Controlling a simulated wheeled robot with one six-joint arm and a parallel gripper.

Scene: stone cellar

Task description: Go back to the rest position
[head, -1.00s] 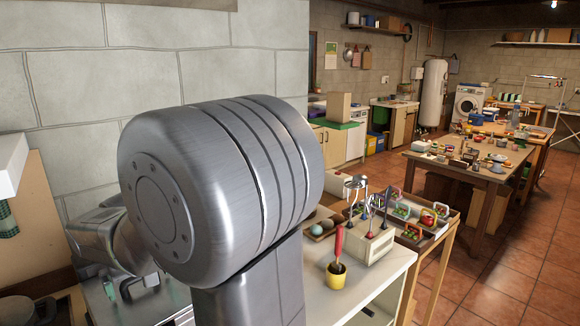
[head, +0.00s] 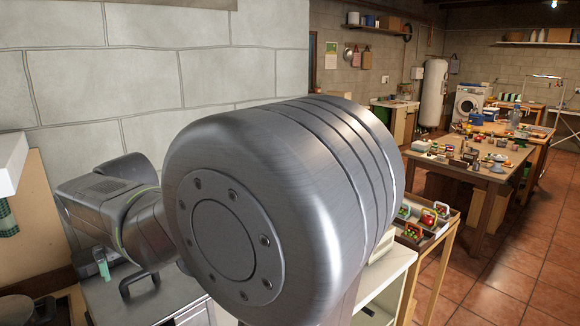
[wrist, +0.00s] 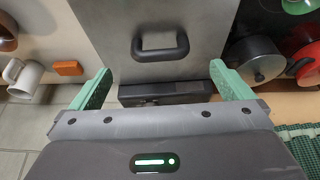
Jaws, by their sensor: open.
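My gripper (wrist: 160,70) is open in the wrist view, its two green fingers spread wide with nothing between them. Beyond the fingers is a grey metal box (wrist: 120,25) with a dark loop handle (wrist: 160,48). In the head view my large grey arm joint fills the middle, and one green finger (head: 102,264) shows at the lower left, by the grey box (head: 165,305) and its handle. The rest of the gripper is hidden there.
In the head view a tray table (head: 425,238) stands right of my arm. A laden wooden table (head: 490,176) is farther back; tiled floor (head: 500,270) is open.

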